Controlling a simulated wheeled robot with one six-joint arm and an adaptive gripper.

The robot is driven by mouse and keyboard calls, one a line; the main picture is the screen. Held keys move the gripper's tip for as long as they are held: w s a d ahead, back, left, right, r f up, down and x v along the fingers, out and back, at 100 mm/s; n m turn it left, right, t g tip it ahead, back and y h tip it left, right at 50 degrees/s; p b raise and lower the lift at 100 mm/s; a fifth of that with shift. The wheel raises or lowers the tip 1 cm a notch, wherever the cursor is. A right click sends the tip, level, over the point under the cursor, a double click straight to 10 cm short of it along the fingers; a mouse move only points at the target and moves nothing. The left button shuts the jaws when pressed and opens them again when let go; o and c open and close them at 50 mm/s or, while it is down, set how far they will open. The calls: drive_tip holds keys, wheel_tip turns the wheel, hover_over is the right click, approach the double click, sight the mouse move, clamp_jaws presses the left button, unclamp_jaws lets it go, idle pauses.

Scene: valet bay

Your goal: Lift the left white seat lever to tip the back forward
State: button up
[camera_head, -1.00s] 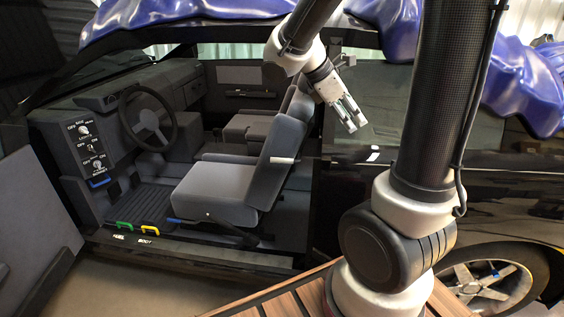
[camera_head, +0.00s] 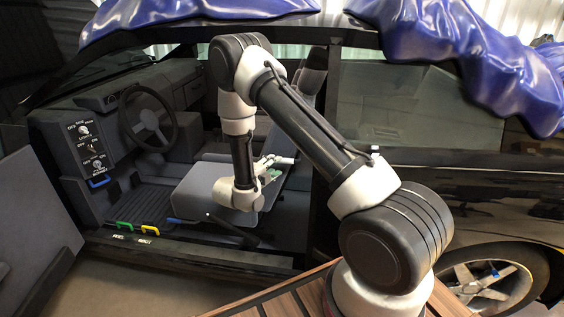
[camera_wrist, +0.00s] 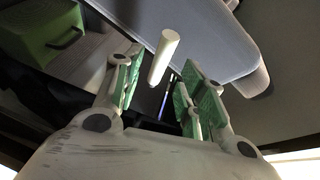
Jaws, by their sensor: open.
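The white seat lever (camera_wrist: 163,56) shows as a short pale rod in the wrist view, in the gap between the fingers with room on both sides. In the head view its end (camera_head: 284,160) shows at the near side of the seat, by the base of the backrest. The grey front seat (camera_head: 196,190) has its back (camera_head: 311,85) upright, partly hidden by my arm. My gripper (camera_wrist: 160,72) is open, with green pads. In the head view my gripper (camera_head: 267,168) is close to the lever, partly hidden by my wrist.
A steering wheel (camera_head: 148,120) and switch panel (camera_head: 92,145) are at the left. Green (camera_head: 124,226) and yellow (camera_head: 150,230) handles sit by the sill. The open door (camera_head: 38,215) is at far left. A blue cover (camera_head: 450,50) hangs over the roof.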

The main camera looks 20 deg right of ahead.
sight(282, 161)
drive_tip(key=x, duration=0.6)
drive_tip(key=shift+w+d, duration=0.15)
drive_tip(key=shift+d, duration=0.05)
clamp_jaws()
